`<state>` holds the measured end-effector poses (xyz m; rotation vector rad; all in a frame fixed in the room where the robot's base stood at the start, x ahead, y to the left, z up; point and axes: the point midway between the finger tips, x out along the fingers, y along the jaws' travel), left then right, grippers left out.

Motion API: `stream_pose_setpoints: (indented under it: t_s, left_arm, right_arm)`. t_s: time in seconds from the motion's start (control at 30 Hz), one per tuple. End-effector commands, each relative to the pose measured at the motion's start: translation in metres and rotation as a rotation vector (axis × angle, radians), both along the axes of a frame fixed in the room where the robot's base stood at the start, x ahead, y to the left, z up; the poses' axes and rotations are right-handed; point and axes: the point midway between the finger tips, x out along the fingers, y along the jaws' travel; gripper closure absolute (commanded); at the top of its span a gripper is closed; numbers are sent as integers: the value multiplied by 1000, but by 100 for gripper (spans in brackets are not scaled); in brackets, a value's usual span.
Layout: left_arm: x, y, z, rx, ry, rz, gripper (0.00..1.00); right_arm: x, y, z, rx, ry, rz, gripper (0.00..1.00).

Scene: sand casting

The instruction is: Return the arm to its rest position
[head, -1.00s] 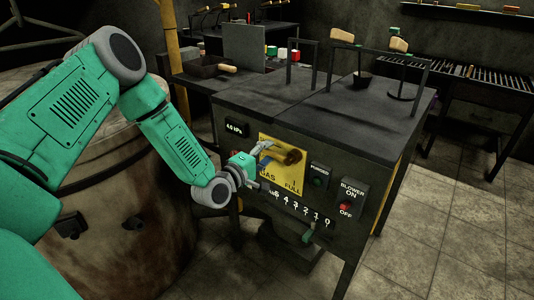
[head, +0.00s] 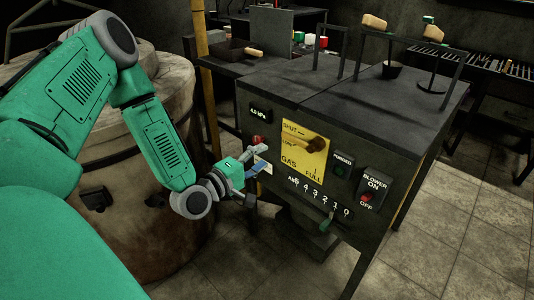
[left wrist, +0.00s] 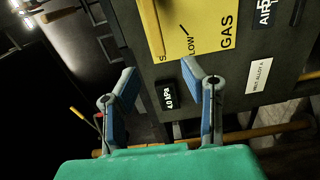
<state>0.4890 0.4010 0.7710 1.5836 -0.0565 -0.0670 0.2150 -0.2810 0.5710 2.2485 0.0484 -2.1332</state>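My left arm comes in from the left in the head view. Its gripper (head: 264,158) is in front of the control box, left of the yellow gas plate (head: 292,165). In the left wrist view the two blue-padded fingers (left wrist: 158,82) stand apart with nothing held between them. The brass gas lever (head: 303,142) lies across the upper part of the plate, clear of the gripper in the head view. The plate (left wrist: 200,30) also shows in the wrist view beyond the fingers. My right gripper is not in view.
The dark control box (head: 262,97) carries a 4.0 kPa display (head: 260,115), a blower switch (head: 373,188) and a green-handled air lever (head: 327,221). A rusty drum (head: 150,240) stands behind my left arm. A yellow pole (head: 205,85) rises nearby. Tiled floor at right is clear.

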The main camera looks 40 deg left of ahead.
Motion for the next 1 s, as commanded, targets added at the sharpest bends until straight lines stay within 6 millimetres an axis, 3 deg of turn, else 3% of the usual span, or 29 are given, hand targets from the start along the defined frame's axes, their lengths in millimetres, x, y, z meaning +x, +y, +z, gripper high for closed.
stream_pose_setpoints:
  t_s: [0.53, 0.63, 0.7, 0.77, 0.87, 1.0]
  left_arm:
    - [0, -1, -1, 5, 6, -4, 62]
    - [-2, -15, -13, 59, 64, -35, 62]
    - [-8, -36, -31, 149, 155, -89, 62]
    - [-19, -59, -54, 262, 262, -159, 62]
    - [-56, -97, -99, 496, 471, -323, 62]
    - [-132, -126, -150, 828, 738, -603, 62]
  right_arm:
    - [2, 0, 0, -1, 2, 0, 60]
    - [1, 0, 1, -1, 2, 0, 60]
    - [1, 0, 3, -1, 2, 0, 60]
    - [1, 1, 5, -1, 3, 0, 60]
    - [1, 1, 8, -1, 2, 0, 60]
    - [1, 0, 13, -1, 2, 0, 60]
